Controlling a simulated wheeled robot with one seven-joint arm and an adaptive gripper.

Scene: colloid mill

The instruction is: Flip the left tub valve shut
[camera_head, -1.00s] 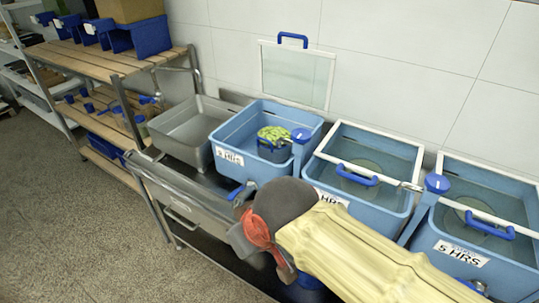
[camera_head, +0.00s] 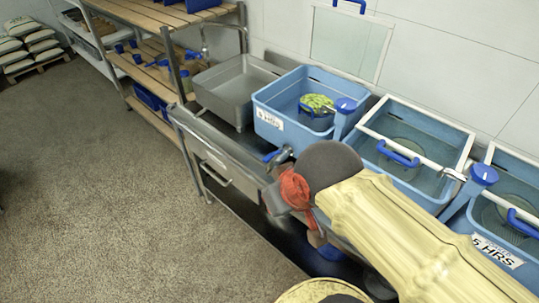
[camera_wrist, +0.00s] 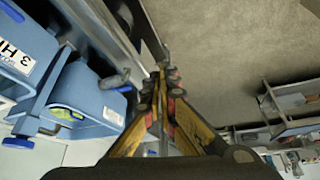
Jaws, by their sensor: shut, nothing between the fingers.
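The left tub (camera_head: 272,103) is light blue, stands on the steel bench and holds a small blue basket of green pieces (camera_head: 317,102). Its valve (camera_head: 284,153), a metal spout with a blue lever (camera_head: 271,156), sticks out low from the tub's front. In the wrist view the tub (camera_wrist: 88,98) is at the left, with the grey valve body (camera_wrist: 116,79) beside it. My gripper (camera_wrist: 166,78) is shut and empty, its yellow fingers to the right of the valve and apart from it in the picture.
More blue tubs (camera_head: 430,120) stand to the right, partly behind my arm. A grey sink (camera_head: 235,88) is left of the left tub. The steel bench front has a handle (camera_head: 216,172). A wooden-shelved rack (camera_head: 140,18) stands further left. The floor (camera_head: 90,180) at left is clear.

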